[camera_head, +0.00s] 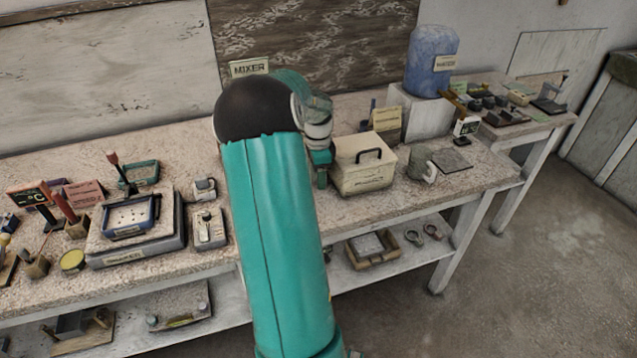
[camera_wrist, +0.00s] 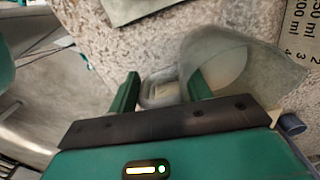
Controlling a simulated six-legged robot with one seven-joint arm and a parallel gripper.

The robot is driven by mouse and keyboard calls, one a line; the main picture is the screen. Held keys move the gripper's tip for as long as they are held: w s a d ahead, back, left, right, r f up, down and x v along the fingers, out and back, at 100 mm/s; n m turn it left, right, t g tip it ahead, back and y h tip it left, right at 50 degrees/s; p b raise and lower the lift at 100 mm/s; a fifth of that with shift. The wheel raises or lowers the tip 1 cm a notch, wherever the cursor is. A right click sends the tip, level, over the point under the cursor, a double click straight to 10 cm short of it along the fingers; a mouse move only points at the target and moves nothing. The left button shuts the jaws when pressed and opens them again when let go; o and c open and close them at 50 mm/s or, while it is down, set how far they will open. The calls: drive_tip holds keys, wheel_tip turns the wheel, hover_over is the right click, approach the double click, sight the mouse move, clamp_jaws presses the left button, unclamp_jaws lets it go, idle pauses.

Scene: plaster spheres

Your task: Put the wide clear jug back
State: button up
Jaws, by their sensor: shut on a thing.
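In the wrist view my gripper (camera_wrist: 163,84) has its two green fingers on either side of a small greyish, glassy piece. This looks like the handle of the wide clear jug (camera_wrist: 240,62), whose see-through body spreads to the right of the right finger. The fingers are closed on it, over the speckled bench top. In the head view my arm hides most of the gripper, and I cannot make out the jug there.
The speckled bench (camera_head: 385,207) holds a cream box (camera_head: 364,172) with a dark handle, a grey mug (camera_head: 421,160) and a dark flat square (camera_head: 452,160). A blue water bottle (camera_head: 431,62) stands behind. A blue-framed tray (camera_head: 130,216) is at left. Black ml markings show at the wrist view's right edge.

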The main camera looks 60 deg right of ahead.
drive_tip(key=shift+f, duration=1.6)
drive_tip(key=shift+f, duration=0.15)
drive_tip(key=o, duration=1.5)
drive_tip(key=shift+w+r, duration=0.1)
drive_tip(key=shift+r, duration=3.8)
